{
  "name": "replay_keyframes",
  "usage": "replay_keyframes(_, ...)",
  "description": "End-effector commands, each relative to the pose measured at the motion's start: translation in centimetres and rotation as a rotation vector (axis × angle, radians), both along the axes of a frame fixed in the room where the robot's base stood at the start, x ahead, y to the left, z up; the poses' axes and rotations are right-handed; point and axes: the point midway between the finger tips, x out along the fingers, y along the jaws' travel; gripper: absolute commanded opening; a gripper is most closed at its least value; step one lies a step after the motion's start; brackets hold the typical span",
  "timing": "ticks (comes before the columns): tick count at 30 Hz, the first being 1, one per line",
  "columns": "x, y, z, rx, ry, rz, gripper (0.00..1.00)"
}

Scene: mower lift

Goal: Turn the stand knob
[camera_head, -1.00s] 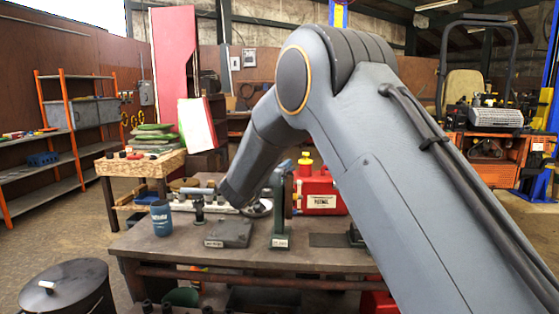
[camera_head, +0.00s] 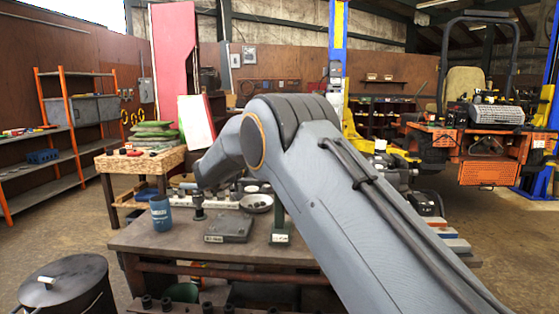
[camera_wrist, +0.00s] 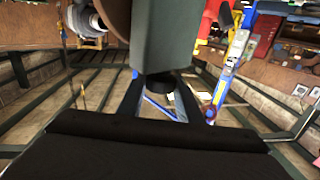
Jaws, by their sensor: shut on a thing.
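The stand is a grey-green upright (camera_wrist: 165,35) filling the top middle of the wrist view. A round black knob (camera_wrist: 158,86) shows just below it. My gripper (camera_wrist: 158,92) reaches up with one dark finger on each side of the knob and is shut on it. In the head view my arm covers most of the stand; a bit of its green lower part with a pale label (camera_head: 280,237) shows on the bench. My gripper is hidden there.
The bench (camera_head: 150,240) holds a blue cup (camera_head: 160,213), a flat grey block (camera_head: 229,229) and a metal bowl (camera_head: 257,203). A dark lidded drum (camera_head: 68,285) stands at the front left. A brown disc (camera_wrist: 116,14) is left of the stand in the wrist view.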

Motion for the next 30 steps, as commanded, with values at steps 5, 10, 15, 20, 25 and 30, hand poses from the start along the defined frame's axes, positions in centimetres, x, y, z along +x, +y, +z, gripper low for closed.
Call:
replay_keyframes(5, 0.0, 0.0, 0.1, 0.001, -0.002, 0.001, 0.1)
replay_keyframes(10, 0.0, 0.0, 0.2, 0.0, -0.003, 0.001, 0.46)
replay_keyframes(15, 0.0, 0.0, 0.1, 0.0, -0.001, 0.001, 0.51)
replay_keyframes(20, 0.0, 0.1, 0.1, 0.0, -0.001, 0.001, 0.51)
replay_keyframes(25, -1.1, 1.4, 0.0, -0.001, -0.002, 0.003, 0.51)
replay_keyframes(30, -3.1, 3.5, -0.1, 0.0, -0.001, 0.003, 0.51)
